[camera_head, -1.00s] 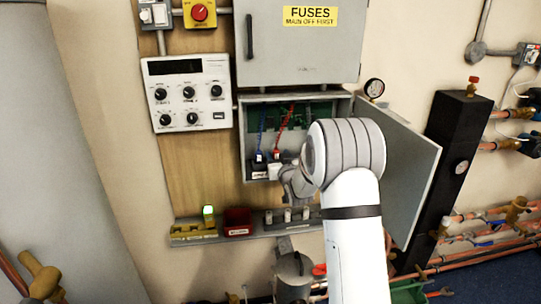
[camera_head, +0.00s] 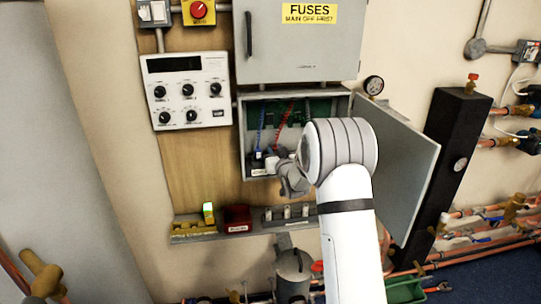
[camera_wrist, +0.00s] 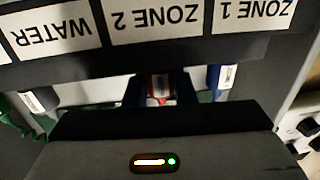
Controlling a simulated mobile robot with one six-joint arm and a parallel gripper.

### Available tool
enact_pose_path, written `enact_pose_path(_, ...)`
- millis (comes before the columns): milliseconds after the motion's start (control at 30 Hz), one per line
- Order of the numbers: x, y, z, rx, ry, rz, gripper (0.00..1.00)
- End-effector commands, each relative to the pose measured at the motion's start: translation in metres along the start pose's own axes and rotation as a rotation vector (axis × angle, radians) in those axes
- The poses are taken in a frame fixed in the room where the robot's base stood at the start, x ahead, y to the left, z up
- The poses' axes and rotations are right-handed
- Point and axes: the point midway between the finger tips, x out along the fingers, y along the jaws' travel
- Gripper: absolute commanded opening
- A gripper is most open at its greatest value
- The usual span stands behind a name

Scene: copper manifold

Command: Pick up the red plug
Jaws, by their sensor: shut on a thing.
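The red plug (camera_wrist: 158,88) shows in the wrist view between the two dark fingers of my gripper (camera_wrist: 158,92), which is shut on it. It sits in line with the upside-down ZONE 2 label (camera_wrist: 153,20). In the head view its red lead (camera_head: 283,115) runs up inside the open grey box (camera_head: 243,140). My gripper (camera_head: 279,154) is at the lower front of that box, and the plug itself is mostly hidden there. I cannot tell whether the plug is still seated in its socket.
A blue plug (camera_wrist: 222,78) is close beside my gripper under ZONE 1. A green lead (camera_wrist: 18,122) is on the other side. The open box door (camera_head: 402,165) stands right of my arm. A shelf (camera_head: 262,225) with small parts runs below the box.

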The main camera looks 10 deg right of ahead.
Motion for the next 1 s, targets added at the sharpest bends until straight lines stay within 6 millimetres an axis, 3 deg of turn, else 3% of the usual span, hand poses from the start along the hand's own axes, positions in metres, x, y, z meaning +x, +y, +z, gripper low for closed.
enact_pose_path(267, 0.0, -0.001, -0.005, -0.001, 0.001, -0.001, 0.02)
enact_pose_path(700, 0.0, -0.001, -0.083, -0.001, 0.004, -0.002, 0.02)
enact_pose_path(1000, 0.001, -0.002, -0.1, 0.0, -0.001, -0.003, 0.02)
